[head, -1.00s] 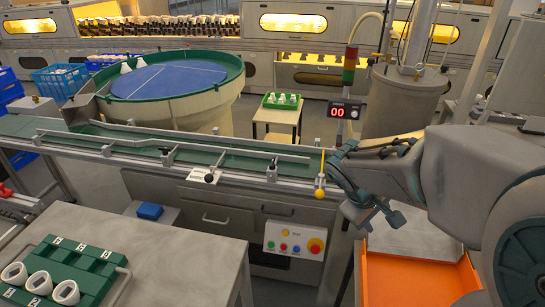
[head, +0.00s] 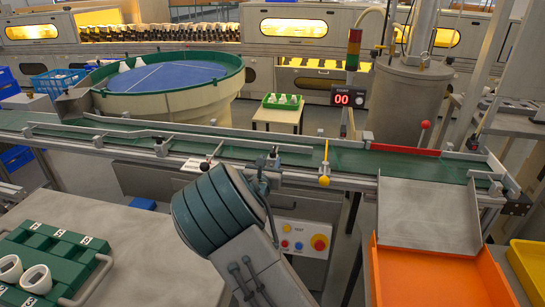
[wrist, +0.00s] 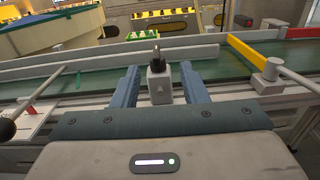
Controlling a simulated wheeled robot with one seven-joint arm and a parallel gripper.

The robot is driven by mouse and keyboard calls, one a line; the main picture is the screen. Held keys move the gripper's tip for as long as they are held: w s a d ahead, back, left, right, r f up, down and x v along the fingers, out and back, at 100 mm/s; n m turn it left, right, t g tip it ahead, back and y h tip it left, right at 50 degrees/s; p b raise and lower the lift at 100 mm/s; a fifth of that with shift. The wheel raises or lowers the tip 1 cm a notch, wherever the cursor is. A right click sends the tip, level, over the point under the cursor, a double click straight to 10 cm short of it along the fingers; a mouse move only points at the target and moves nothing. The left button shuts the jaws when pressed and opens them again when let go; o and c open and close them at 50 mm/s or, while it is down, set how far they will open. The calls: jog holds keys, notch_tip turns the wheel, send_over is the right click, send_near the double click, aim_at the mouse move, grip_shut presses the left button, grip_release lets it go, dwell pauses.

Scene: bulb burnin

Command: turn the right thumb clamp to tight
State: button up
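The right thumb clamp (wrist: 158,82) is a light grey block with a dark screw on top, on the near side of the conveyor. In the head view the right clamp (head: 272,159) shows small beside my wrist. My gripper (wrist: 159,90) is open in the wrist view, with one blue-grey finger on each side of the clamp and a visible gap to each. The clamp's lower part is hidden by the gripper body. In the head view my gripper (head: 262,184) is mostly hidden behind my wrist. Another clamp (head: 160,147) stands farther left on the rail.
A black-knobbed lever (head: 205,166) is left of my gripper and a yellow lever (head: 325,168) is right of it. The green conveyor (head: 345,158) runs behind. A button box (head: 301,238) is below the rail. A grey chute (head: 425,212) and orange bin (head: 430,275) stand right.

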aim_at(271, 155)
jog(key=shift+w+a+f, duration=0.1)
jog(key=shift+w+a, duration=0.1)
jog(key=shift+w, duration=0.15)
jog(key=shift+x, duration=3.5)
grip_shut()
